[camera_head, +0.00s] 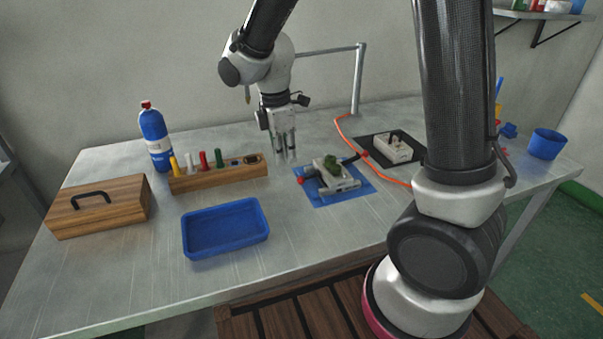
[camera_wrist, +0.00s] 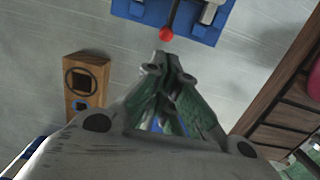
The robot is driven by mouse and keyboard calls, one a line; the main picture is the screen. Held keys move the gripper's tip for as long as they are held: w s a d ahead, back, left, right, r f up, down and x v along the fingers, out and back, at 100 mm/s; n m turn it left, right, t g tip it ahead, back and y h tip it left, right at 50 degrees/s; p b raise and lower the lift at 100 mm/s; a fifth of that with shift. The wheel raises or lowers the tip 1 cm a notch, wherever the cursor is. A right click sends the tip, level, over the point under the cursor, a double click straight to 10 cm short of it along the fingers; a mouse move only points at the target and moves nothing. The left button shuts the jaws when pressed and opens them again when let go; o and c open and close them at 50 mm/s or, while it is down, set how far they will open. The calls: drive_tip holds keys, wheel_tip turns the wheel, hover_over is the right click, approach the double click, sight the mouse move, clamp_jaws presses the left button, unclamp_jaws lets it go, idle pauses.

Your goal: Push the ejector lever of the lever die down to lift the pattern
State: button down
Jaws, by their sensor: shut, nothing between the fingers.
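The lever die (camera_head: 345,184) is a pale grey block on a blue mat (camera_head: 333,202). A dark green piece (camera_head: 332,163), apparently the pattern, sits on top of it. Its ejector lever ends in a red ball knob (camera_head: 300,181) at the die's left side. The knob also shows in the wrist view (camera_wrist: 166,34). My gripper (camera_head: 285,154) points down, shut and empty, behind and a little left of the knob. In the wrist view my fingertips (camera_wrist: 169,62) appear just below the knob, with a small gap. Their exact height over the table is unclear.
A wooden rack (camera_head: 215,181) with coloured tools stands left of my gripper. A blue tray (camera_head: 226,254) is in front. A wooden box (camera_head: 100,210) and a bottle (camera_head: 155,140) are farther left. An orange hose (camera_head: 376,174) runs behind the die, near another die (camera_head: 394,149).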

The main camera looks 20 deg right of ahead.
wheel_tip(320, 180, up, 7)
drive_tip(key=shift+a+r, duration=0.15)
drive_tip(key=shift+a, duration=0.2)
idle(0.3)
